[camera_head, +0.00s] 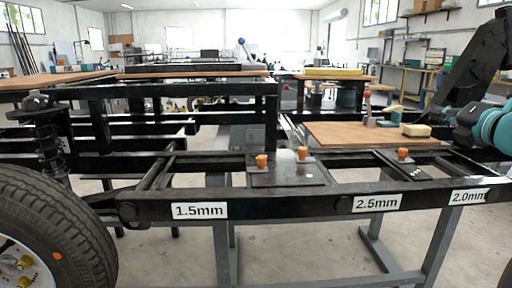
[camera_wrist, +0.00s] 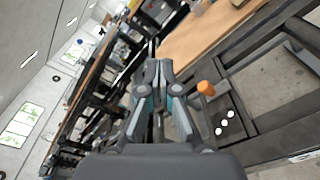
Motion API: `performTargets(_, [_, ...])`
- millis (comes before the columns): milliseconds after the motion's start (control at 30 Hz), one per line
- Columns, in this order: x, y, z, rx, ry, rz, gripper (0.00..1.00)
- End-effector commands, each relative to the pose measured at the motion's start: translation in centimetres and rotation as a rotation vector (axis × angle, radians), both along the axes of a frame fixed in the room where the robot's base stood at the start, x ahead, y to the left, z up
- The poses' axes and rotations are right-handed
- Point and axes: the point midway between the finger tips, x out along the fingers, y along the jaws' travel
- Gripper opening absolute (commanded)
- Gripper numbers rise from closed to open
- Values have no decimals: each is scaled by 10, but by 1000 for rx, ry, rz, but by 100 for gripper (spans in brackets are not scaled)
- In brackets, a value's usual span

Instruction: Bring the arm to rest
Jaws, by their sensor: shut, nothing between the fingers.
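My gripper (camera_wrist: 158,68) shows in the wrist view with its two fingers together and nothing between them. In the head view my arm comes in at the right edge, with dark links and a teal joint, above the right part of the black frame (camera_head: 330,203). The fingertips are hard to make out there. The wrist view is tilted, and the gripper hangs in free space near the frame rails.
Orange knobs (camera_head: 262,161) stand on black plates on the frame, above labels such as "2.5mm" (camera_head: 376,203). A wooden board (camera_head: 350,134) lies behind, with a small beige block (camera_head: 416,130). A wheel (camera_head: 60,225) and spring (camera_head: 50,150) are at the left.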

Motion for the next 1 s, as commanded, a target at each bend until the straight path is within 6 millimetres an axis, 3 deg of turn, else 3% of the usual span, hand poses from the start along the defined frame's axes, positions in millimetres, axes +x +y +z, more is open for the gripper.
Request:
performTargets(333, [2, 37, 20, 359, -127, -189, 0])
performTargets(467, [-10, 58, 10, 627, -163, -305, 0])
performTargets(567, [-27, 76, -15, 871, -160, -411, 0])
performTargets(667, [-48, 97, -51, 1112, -121, -522, 0])
performTargets(800, [-87, 135, -117, 1429, -13, -694, 0])
performTargets(1000, [-151, 202, -210, 1770, 222, -949, 0])
